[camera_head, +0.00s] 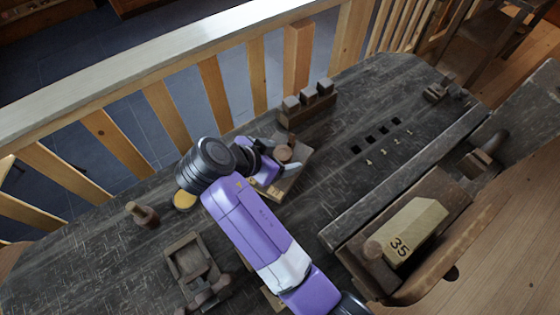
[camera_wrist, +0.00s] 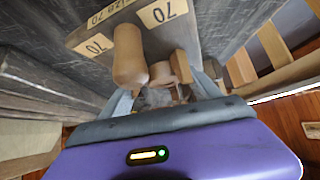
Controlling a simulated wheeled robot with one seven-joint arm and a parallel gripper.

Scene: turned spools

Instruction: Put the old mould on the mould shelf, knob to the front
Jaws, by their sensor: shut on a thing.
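My gripper (camera_head: 283,166) is low over the back middle of the dark workbench. In the wrist view its fingers (camera_wrist: 165,92) are closed around a small wooden part, mostly hidden between them. Beside it is a grey-brown wooden block (camera_wrist: 195,30) with pale tags reading 70, perhaps the old mould; its bare face also shows in the head view (camera_head: 297,178). A rounded wooden peg or knob (camera_wrist: 130,55) stands out from it. I cannot tell whether the block touches the bench. I cannot make out which thing is the mould shelf.
A rack with several grey blocks (camera_head: 308,96) stands behind my gripper. A wooden frame (camera_head: 187,262), a yellow disc (camera_head: 184,200) and numbered square holes (camera_head: 382,130) are on the bench.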

